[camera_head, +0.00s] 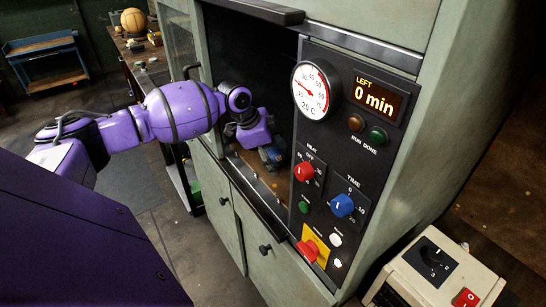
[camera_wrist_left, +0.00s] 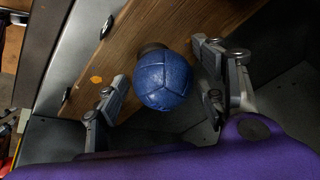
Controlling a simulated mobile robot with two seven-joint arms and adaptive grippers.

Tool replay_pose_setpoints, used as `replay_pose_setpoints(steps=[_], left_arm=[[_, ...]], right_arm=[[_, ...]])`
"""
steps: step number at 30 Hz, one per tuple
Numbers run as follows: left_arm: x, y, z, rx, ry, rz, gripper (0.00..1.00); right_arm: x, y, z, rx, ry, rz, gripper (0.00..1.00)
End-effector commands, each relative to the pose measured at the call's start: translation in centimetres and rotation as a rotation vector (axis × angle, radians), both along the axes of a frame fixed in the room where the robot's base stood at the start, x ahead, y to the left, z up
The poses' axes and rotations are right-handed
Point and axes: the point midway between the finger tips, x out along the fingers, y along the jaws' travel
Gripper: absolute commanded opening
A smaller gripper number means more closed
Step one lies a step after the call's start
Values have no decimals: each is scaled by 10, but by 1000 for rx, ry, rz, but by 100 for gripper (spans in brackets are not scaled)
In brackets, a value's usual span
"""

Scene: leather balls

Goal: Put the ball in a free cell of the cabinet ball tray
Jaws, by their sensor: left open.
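The blue leather ball (camera_wrist_left: 163,82) shows in the left wrist view, at the wooden ball tray (camera_wrist_left: 118,62). A dark round spot on the wood is partly hidden behind the ball. My left gripper (camera_wrist_left: 162,92) is open, with its fingers on either side of the ball and visible gaps between. In the head view my left arm reaches into the open cabinet (camera_head: 232,50), and the gripper (camera_head: 266,150) is low inside it. Ball and gripper fingers are hard to tell apart there. The ball's underside is hidden. My right gripper is not in view.
The cabinet's control panel (camera_head: 326,190) with gauge and knobs stands right of the opening. A dark ledge (camera_head: 250,195) runs along its front. A cream switch box (camera_head: 440,268) is at bottom right. A tan ball (camera_head: 133,20) sits on a back bench; a blue cart (camera_head: 45,62) stands far left.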

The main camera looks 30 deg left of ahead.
Motion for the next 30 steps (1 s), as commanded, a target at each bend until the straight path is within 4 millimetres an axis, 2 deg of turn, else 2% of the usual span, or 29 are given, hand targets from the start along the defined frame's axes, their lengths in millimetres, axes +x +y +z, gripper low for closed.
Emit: replay_pose_setpoints(steps=[5, 9, 15, 18, 22, 30], left_arm=[[-8, 7, 23, 2, -2, 1, 64], [-18, 14, 52, 3, -4, 1, 64], [-32, 23, 88, 3, -2, 0, 64], [-37, 26, 99, 2, -2, 1, 64], [-41, 27, 108, 0, 0, 0, 64], [-41, 28, 110, 0, 0, 0, 64]], right_arm=[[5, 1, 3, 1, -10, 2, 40], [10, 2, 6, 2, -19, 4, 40], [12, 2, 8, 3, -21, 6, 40], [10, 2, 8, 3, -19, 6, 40], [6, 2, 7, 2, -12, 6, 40], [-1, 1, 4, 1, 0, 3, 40]])
